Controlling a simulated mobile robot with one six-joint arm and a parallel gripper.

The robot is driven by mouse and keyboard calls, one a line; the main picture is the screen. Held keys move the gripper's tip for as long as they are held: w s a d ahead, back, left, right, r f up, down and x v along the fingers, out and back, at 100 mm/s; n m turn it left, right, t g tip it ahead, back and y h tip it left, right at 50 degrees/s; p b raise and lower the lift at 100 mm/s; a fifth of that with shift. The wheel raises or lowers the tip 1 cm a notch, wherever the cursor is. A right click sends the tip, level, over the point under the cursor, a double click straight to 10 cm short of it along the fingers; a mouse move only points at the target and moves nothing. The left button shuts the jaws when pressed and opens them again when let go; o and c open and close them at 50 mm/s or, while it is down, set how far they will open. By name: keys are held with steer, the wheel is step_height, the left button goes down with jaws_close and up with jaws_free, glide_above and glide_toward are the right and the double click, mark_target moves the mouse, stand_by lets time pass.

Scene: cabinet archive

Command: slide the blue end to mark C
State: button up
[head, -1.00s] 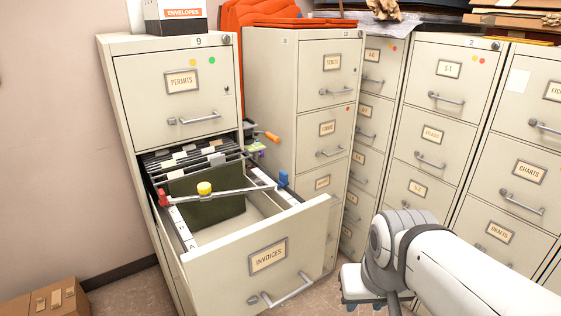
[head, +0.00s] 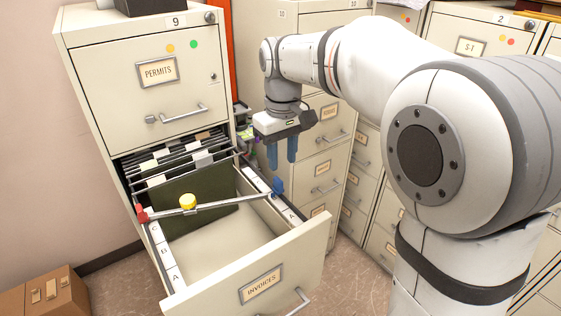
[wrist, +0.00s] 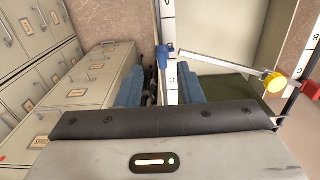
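A slanted metal bar (head: 225,203) lies across the open INVOICES drawer (head: 218,258). Its blue end (head: 278,187) sits on the right rail (head: 252,178), and its red end (head: 142,213) sits on the left rail (head: 166,262), near that rail's mark C (head: 153,227). A yellow knob (head: 187,202) stands on the bar. My gripper (head: 282,160) points down, open and empty, above and behind the blue end. In the wrist view the blue end (wrist: 164,54) is beyond the two spread blue fingers, apart from them.
Hanging files (head: 180,165) and a green folder (head: 200,205) fill the drawer's rear; its front is empty. Neighbouring cabinets (head: 320,140) stand close to the right of my gripper. A cardboard box (head: 45,290) is on the floor at left.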

mark_target(282, 182)
steer(key=shift+s+a+f, duration=0.1)
steer(key=shift+f, duration=0.2)
step_height(282, 182, down, 7)
steer(key=shift+r+p, duration=0.1)
steer(key=shift+p, duration=0.3)
steer(key=shift+c, duration=0.3)
jaws_close()
